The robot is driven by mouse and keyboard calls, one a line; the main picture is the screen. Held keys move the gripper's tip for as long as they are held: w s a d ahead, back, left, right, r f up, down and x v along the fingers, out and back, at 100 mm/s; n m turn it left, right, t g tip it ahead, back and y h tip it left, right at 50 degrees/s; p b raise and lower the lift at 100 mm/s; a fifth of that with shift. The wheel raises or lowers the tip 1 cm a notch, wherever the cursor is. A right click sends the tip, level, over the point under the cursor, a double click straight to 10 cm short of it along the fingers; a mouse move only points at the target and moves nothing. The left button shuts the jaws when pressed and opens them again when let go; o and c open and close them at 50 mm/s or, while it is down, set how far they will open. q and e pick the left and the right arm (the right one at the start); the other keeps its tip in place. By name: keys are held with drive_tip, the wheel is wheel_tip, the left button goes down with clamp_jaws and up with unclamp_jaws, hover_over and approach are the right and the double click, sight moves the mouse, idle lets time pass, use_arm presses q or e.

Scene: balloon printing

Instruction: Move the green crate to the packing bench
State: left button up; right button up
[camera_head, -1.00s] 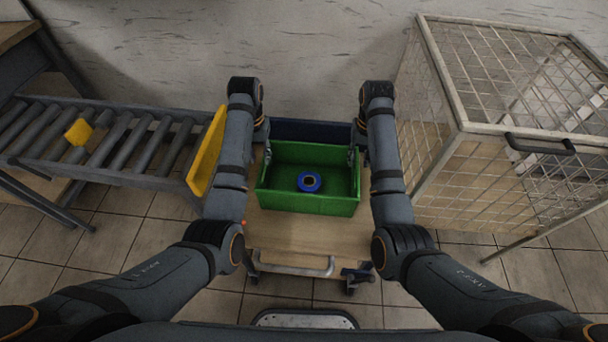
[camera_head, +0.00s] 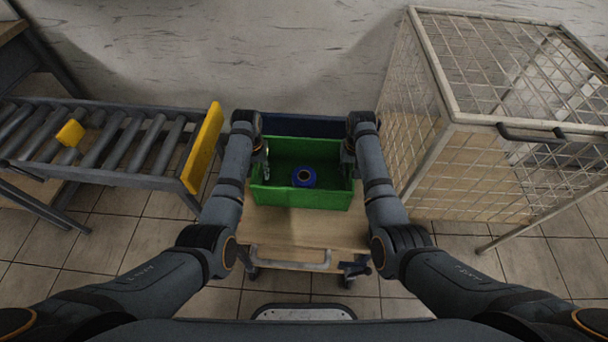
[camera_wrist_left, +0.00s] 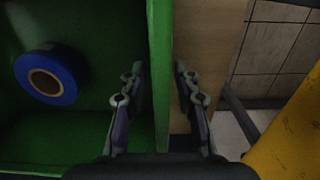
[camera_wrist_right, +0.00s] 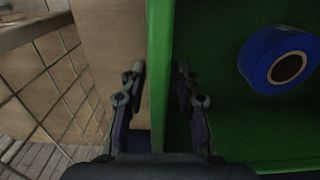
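The green crate (camera_head: 302,197) sits on a wooden-topped cart (camera_head: 300,232). Inside it lies a blue ring-shaped roll (camera_head: 303,177). My left gripper (camera_head: 262,166) is at the crate's left side wall. In the left wrist view its fingers (camera_wrist_left: 160,85) are apart, one inside and one outside the wall, with small gaps. My right gripper (camera_head: 347,166) is at the right side wall. In the right wrist view its fingers (camera_wrist_right: 159,85) also straddle the wall, open, with small gaps. I cannot make out a packing bench for certain.
A roller conveyor (camera_head: 100,150) with a yellow end plate (camera_head: 203,148) and a small yellow block (camera_head: 70,133) stands at left. A wire cage (camera_head: 470,170) stands close on the right. A dark blue panel (camera_head: 300,125) is behind the crate. Tiled floor shows in front.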

use_arm(q)
clamp_jaws()
use_arm(e)
clamp_jaws()
drive_tip(key=shift+r, duration=0.1)
